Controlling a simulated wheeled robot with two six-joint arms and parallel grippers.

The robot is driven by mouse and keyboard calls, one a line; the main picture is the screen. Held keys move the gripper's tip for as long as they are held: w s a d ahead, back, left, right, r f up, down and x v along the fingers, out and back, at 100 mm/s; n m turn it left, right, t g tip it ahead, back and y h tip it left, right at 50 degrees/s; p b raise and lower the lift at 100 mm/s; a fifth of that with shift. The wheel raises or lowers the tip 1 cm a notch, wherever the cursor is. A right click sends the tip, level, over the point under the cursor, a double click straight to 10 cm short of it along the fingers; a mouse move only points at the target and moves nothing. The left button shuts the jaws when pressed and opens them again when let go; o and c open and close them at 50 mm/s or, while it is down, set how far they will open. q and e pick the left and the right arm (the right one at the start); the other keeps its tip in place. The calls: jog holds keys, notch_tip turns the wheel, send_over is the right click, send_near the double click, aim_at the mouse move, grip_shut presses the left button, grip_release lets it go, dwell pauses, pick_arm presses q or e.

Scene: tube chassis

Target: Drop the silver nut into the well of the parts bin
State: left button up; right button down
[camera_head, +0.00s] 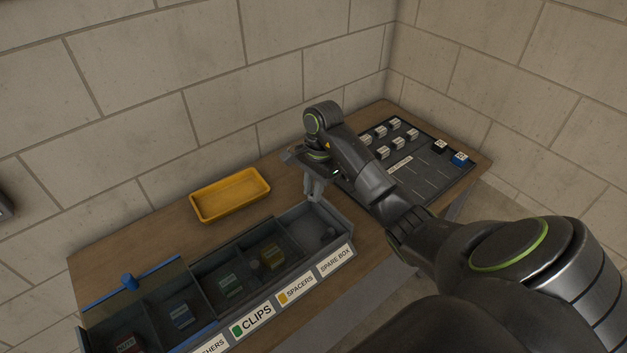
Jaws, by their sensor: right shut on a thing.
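The parts bin (222,262) is a long dark tray with several compartments, on the wooden table. Its front labels include CLIPS, SPACERS and SPARE BOX. My right gripper (313,193) points down at the back edge of the spare box compartment (302,225), above it. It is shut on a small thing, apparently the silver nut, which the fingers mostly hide. A small dark grey round shape (328,235) shows inside the spare box compartment; I cannot tell what it is. My left gripper is out of view.
A yellow tray (230,194) stands empty behind the bin. A dark mat (435,171) with several small labelled blocks lies at the right. A blue-edged cover with a blue knob (129,281) is at the bin's left end. Walls close the back.

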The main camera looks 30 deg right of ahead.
jog(key=shift+f+b, duration=1.4)
jog(key=shift+f, duration=1.6)
jog(key=c, duration=1.2)
grip_release()
jog(key=shift+c, duration=0.2)
